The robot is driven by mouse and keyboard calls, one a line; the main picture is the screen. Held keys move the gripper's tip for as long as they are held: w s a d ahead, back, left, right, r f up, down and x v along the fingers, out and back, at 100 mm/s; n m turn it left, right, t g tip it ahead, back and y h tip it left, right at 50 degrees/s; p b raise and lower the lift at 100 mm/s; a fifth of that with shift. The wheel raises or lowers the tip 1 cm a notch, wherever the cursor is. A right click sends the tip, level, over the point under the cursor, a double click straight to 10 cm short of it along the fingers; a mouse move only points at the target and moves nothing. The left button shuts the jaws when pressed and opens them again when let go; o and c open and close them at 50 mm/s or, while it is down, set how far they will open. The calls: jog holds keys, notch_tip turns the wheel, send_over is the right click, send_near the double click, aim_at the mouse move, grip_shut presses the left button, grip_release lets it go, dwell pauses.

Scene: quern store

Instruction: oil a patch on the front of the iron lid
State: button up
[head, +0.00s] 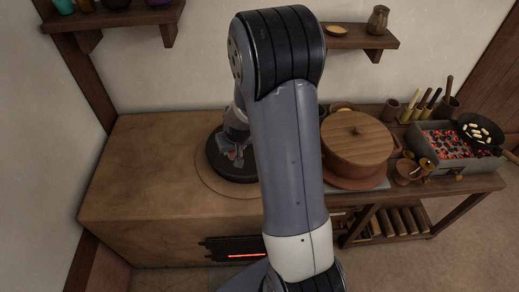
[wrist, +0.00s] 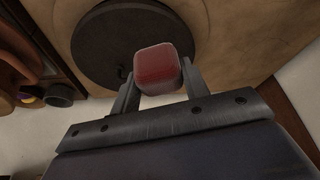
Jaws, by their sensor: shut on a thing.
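The iron lid (head: 222,174) is a dark round disc lying flat in the clay stove top, partly hidden by my arm in the head view. It also shows in the wrist view (wrist: 100,48), with a small dark handle or hook near its edge. My gripper (wrist: 158,82) is shut on a red rounded block (wrist: 158,66), perhaps an oiling pad. In the wrist view the block overlaps the lid's edge. In the head view my gripper (head: 232,153) is over the lid. I cannot tell whether the block touches it. No oiled patch can be made out.
The clay stove top (head: 140,180) is clear to the left of the lid, with a glowing fire opening (head: 235,249) in its front. To the right stand a wooden-lidded pot (head: 357,140), small cups and a brazier of hot coals (head: 450,140) with a pan (head: 480,128).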

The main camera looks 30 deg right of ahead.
jog(key=w+d+f+b, duration=0.1)
jog(key=d+f+b, duration=0.1)
jog(key=d+b, duration=0.4)
jog(key=w+d+f+m+b, duration=0.1)
jog(key=d+f+b, duration=0.2)
jog(key=d+b, duration=0.3)
jog(key=shift+w+d+f+m+h+b, duration=0.15)
jog(key=shift+d+f+m+h+b, duration=0.15)
jog(key=shift+b, duration=0.95)
